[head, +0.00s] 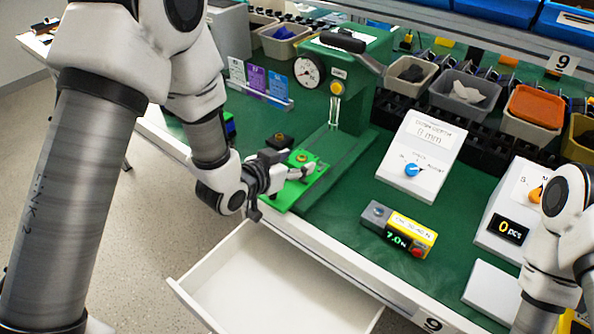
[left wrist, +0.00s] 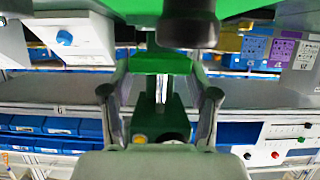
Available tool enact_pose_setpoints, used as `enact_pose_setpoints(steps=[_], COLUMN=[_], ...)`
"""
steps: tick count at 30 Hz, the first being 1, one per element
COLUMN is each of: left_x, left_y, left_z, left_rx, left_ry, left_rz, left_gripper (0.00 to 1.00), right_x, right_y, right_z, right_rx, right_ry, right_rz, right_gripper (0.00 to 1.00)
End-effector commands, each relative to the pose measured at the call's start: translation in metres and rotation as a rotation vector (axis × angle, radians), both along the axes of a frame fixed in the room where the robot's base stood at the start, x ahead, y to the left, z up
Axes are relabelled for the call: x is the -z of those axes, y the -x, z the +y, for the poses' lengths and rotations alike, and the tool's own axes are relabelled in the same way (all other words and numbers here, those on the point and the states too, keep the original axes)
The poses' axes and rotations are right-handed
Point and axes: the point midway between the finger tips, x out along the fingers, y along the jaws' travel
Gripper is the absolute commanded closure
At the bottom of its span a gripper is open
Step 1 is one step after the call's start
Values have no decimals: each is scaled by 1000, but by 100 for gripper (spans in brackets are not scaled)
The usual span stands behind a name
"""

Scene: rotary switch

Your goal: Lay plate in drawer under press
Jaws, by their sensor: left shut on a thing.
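The bright green plate (head: 283,200) with a small brass-coloured piece on it lies at the table's front edge, in front of the green press (head: 352,85). My left gripper (head: 290,172) is shut on the plate from the left side; its fingers partly hide it. In the left wrist view the two fingers (left wrist: 158,105) stand either side of a green block. The white drawer (head: 262,292) under the press is pulled open and looks empty, below and in front of the plate. My right arm shows at the right edge, but its fingertips are out of frame.
A yellow and grey box reading 7.0 (head: 400,228) and a white sloped box with a blue knob (head: 420,160) stand right of the press. Bins (head: 465,92) line the back. Coloured cards (head: 257,79) stand left of the press. Green mat between is clear.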

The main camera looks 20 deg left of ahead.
Motion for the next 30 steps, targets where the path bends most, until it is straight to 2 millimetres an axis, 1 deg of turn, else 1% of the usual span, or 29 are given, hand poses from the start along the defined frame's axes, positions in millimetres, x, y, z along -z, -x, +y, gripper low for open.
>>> enact_pose_setpoints(steps=[5,6,9,11,17,20,21,22,23,30], left_x=[1,16,30,34,34,38,38,37,37,37], left_y=[-27,-23,-23,-23,-23,-23,-23,-23,-23,-23], left_z=[1,1,1,1,1,0,0,0,1,0], left_rx=[0,0,0,0,0,0,0,0,0,1], left_ry=[0,1,1,0,0,0,0,0,0,0], left_rz=[-2,7,5,2,0,0,0,1,1,1], left_gripper=[76,76,76,76,76,76,34,23,15,15], right_x=[-4,-1,-6,-6,-5,-2,-3,-3,-3,-3], right_y=[0,0,1,0,0,0,0,1,1,0], right_z=[0,0,0,0,0,0,0,0,0,0], right_rx=[0,0,0,0,0,0,0,0,0,0], right_ry=[0,0,0,0,0,0,0,0,0,0], right_rz=[1,1,2,1,1,1,1,1,1,1], right_gripper=[60,60,60,60,60,60,60,60,60,60])
